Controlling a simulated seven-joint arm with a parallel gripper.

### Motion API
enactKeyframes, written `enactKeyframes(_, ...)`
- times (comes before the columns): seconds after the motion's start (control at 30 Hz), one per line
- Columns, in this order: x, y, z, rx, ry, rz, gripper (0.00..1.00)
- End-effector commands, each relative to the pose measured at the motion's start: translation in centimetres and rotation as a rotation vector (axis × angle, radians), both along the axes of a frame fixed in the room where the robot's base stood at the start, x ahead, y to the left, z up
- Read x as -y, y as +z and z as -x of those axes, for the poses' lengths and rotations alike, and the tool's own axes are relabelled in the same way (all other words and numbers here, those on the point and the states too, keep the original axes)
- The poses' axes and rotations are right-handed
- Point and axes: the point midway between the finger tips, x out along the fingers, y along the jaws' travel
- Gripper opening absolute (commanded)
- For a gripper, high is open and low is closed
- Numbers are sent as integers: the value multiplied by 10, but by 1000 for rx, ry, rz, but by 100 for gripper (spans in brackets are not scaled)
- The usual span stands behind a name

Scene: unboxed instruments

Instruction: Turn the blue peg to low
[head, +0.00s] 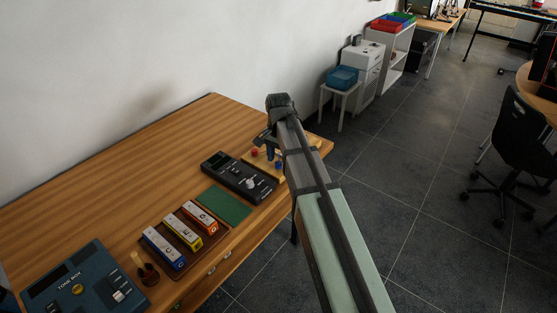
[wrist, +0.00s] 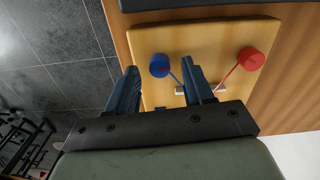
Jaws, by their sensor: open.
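A pale wooden board (wrist: 210,38) carries a round blue peg (wrist: 159,66) on the left and a round red peg (wrist: 251,59) on the right in the wrist view. A string runs from each peg toward the board's near part. My gripper (wrist: 160,70) is open, with one dark blue finger on each side of the blue peg in that view. I see gaps on both sides; whether the tips are down at the peg's height is unclear. In the head view the board (head: 262,166) lies at the table's far right end, partly hidden by my arm, with the red peg (head: 254,153) showing. No low mark is readable.
A black box with dials (head: 238,177) stands beside the board. Farther left on the wooden table (head: 130,151) are a green mat (head: 223,205), a tray of coloured blocks (head: 207,225) and a blue tone box (head: 87,285). The table's back strip is clear.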

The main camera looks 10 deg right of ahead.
Motion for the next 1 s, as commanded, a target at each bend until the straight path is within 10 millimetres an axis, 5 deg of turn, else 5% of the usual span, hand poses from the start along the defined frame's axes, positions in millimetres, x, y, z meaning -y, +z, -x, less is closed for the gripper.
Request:
enactKeyframes(0.6,0,98,-1,1,0,0,52)
enactKeyframes(1.0,0,126,0,-1,0,0,52)
